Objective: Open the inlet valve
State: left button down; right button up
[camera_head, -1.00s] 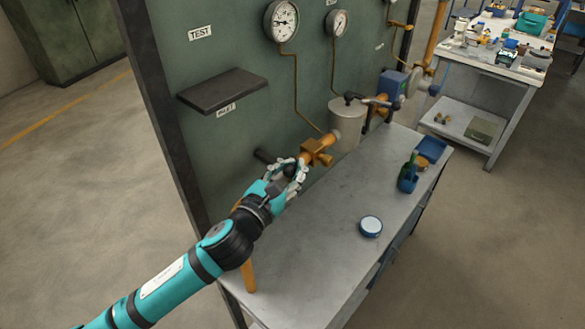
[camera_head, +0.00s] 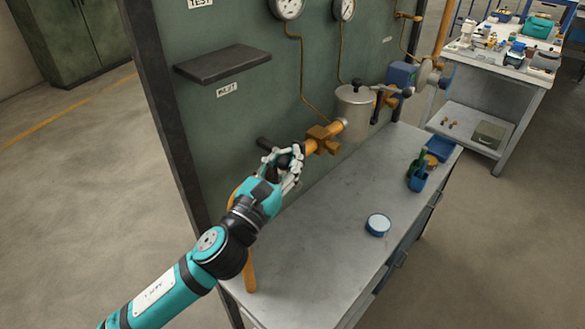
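The brass inlet valve (camera_head: 322,140) sits on an orange pipe in front of the green panel, above the grey bench. A black bar (camera_head: 266,144) shows left of it, just behind my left gripper. My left gripper (camera_head: 292,163) is at the left end of the valve's pipe, its grey fingers curved around a dark rounded part. The fingers and wrist hide where they meet it, so I cannot tell whether they grip it. A label (camera_head: 228,88) that seems to read INLET is on the panel under a dark shelf. My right gripper is not in view.
The bench top (camera_head: 325,240) is mostly clear, with a round blue-rimmed tin (camera_head: 378,225) on it. A blue cup with a green bottle (camera_head: 417,178) stands near its right edge. A metal canister (camera_head: 354,105) stands behind the valve. Gauges (camera_head: 287,8) hang above.

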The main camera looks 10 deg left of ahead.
pick_arm(q)
jog(key=shift+s, duration=0.15)
jog(key=c, duration=2)
grip_release()
jog(key=o, duration=0.7)
jog(key=shift+s+r, duration=0.15)
jog(key=shift+o, duration=1.4)
jog(key=v, duration=1.2)
jog(key=shift+f, duration=0.2)
